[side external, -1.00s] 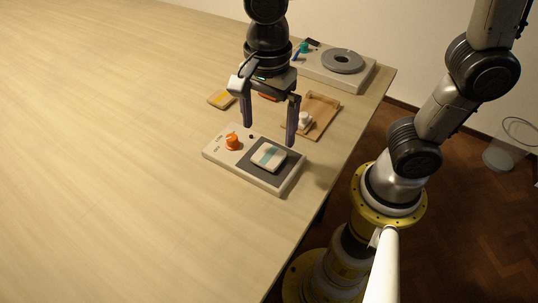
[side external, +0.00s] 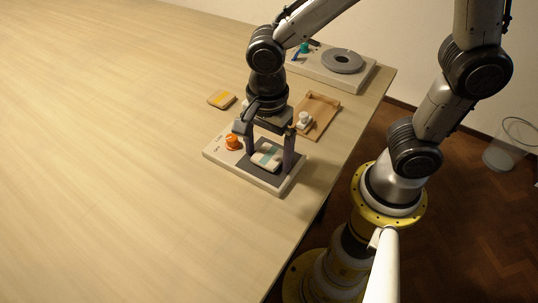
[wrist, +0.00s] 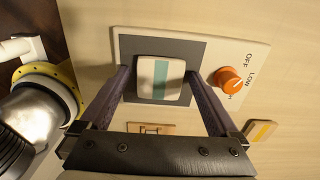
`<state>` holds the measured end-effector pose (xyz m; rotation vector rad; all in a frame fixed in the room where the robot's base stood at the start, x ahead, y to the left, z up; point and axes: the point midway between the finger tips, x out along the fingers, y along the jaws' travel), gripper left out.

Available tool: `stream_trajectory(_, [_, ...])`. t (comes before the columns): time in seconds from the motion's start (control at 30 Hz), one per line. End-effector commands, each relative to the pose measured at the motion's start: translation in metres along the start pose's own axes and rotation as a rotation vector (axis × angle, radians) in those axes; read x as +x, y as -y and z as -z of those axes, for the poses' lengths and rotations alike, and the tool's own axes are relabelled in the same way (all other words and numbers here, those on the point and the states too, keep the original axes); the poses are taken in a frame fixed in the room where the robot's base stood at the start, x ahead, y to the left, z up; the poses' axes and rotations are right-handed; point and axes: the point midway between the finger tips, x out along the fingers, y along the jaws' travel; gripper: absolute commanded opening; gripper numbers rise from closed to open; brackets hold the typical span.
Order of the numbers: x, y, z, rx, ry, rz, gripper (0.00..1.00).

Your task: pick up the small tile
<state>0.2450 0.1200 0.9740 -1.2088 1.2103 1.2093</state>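A small pale tile with a teal stripe (side external: 265,158) lies flat on the dark square plate of a hotplate-like device (side external: 222,157). In the wrist view the tile (wrist: 146,78) sits between my two fingers, with dark plate showing on both sides of it. My gripper (wrist: 158,74) is open, pointing down, with one finger on each side of the tile; in the side view the gripper (side external: 268,161) is low over the plate. Another tile, yellow-striped (side external: 221,99), lies on the table behind the device.
The device has an orange knob (side external: 233,141) marked OFF and LOW. A wooden tray (side external: 322,115) with a small white object (side external: 304,120) stands behind it. A grey turntable device (side external: 327,72) is at the far table end. The table's left side is clear.

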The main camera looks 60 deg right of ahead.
Motion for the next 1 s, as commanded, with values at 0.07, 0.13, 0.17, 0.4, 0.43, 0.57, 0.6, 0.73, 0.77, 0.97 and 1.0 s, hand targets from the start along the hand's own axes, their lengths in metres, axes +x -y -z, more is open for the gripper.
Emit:
stream_trajectory(0.07, [0.0, 0.0, 0.0, 0.0, 0.0, 0.001, 0.8])
stream_trajectory(0.13, [0.0, 0.0, 0.0, 0.0, 0.0, 0.001, 0.68])
stream_trajectory(0.17, [0.0, 0.0, 0.0, 0.0, 0.0, 0.001, 0.62])
stream_trajectory(0.4, [-0.001, 0.0, 0.0, 0.0, 0.001, 0.001, 0.19])
stream_trajectory(0.43, [-0.001, 0.0, 0.0, 0.0, 0.001, 0.001, 0.14])
stream_trajectory(0.57, [-0.001, 0.0, 0.0, 0.0, 0.001, 0.002, 0.04])
stream_trajectory(0.6, [-0.001, 0.0, 0.0, 0.0, 0.001, 0.002, 0.04])
stream_trajectory(0.73, [-0.003, 0.001, 0.0, 0.0, 0.001, 0.003, 0.04])
stream_trajectory(0.77, [-0.004, 0.001, 0.0, 0.0, 0.002, 0.004, 0.04])
stream_trajectory(0.97, [-0.024, 0.002, -0.001, 0.0, 0.004, 0.007, 0.04])
stream_trajectory(1.0, [-0.03, 0.001, -0.001, 0.0, 0.003, 0.006, 0.04])
